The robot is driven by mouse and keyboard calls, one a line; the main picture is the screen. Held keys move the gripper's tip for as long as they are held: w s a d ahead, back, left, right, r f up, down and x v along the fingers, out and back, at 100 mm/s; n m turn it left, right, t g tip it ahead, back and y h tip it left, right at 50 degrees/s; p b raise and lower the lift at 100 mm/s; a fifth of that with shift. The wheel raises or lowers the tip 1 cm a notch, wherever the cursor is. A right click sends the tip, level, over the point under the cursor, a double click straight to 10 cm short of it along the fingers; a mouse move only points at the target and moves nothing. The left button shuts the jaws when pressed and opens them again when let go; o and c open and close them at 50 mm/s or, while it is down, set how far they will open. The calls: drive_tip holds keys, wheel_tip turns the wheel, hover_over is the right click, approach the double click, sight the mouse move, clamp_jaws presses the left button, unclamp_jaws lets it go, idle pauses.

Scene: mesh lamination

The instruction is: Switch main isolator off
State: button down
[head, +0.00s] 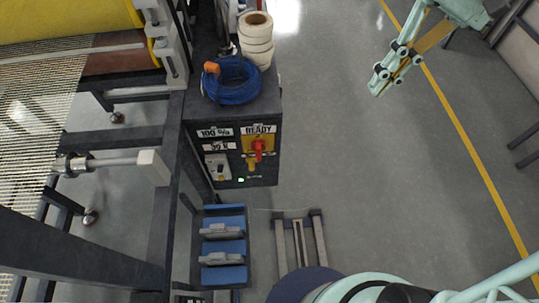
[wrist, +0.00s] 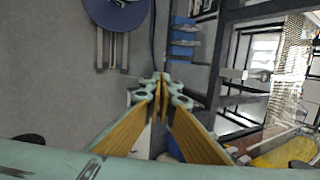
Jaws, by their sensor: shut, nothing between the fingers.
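The main isolator is a red rotary handle (head: 258,148) on a yellow plate, on the front of the dark control box (head: 200,140) in the head view. The handle looks roughly upright. A yellow tag or part (head: 251,163) hangs just below it. My gripper (head: 376,90) is at the upper right of the head view, well to the right of the box and apart from it. In the wrist view my gripper (wrist: 161,82) has its fingertips together with nothing between them. The handle cannot be made out in the wrist view.
A blue cable coil (head: 232,92) and white tape rolls (head: 256,38) sit on the box. Blue trays (head: 222,222) stand below it. The mesh machine (head: 165,155) is at left. Open grey floor (head: 340,150) lies between the box and my gripper.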

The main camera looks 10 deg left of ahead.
drive_tip(key=w+a+f+n+g+y, duration=0.1)
drive_tip(key=w+a+f+y, duration=0.1)
drive_tip(key=w+f, duration=0.45)
drive_tip(key=w+a+f+g+y, duration=0.2)
drive_tip(key=w+a+f, duration=0.15)
drive_tip(key=f, duration=0.65)
drive_tip(key=w+a+f+n+g+y, duration=0.1)
drive_tip(key=w+a+f+y, duration=0.15)
drive_tip(key=w+f, duration=0.45)
drive_tip(key=a+f+y, duration=0.1)
drive_tip(key=f+y, duration=0.2)
drive_tip(key=f, duration=1.3)
drive_tip(key=s+a+f+m+t+y, duration=0.1)
drive_tip(key=a+f+y, duration=0.1)
drive_tip(key=f, duration=1.4)
drive_tip(key=shift+s+a+m+t+y, duration=0.2)
drive_tip(key=shift+s+m+t+y, duration=0.1)
drive_tip(key=shift+y, duration=0.55)
drive_tip(key=shift+a+f, duration=0.1)
drive_tip(key=shift+a, duration=0.05)
drive_tip(key=b+x, duration=0.1)
drive_tip(key=x, duration=1.2)
drive_tip(key=shift+a, duration=0.35)
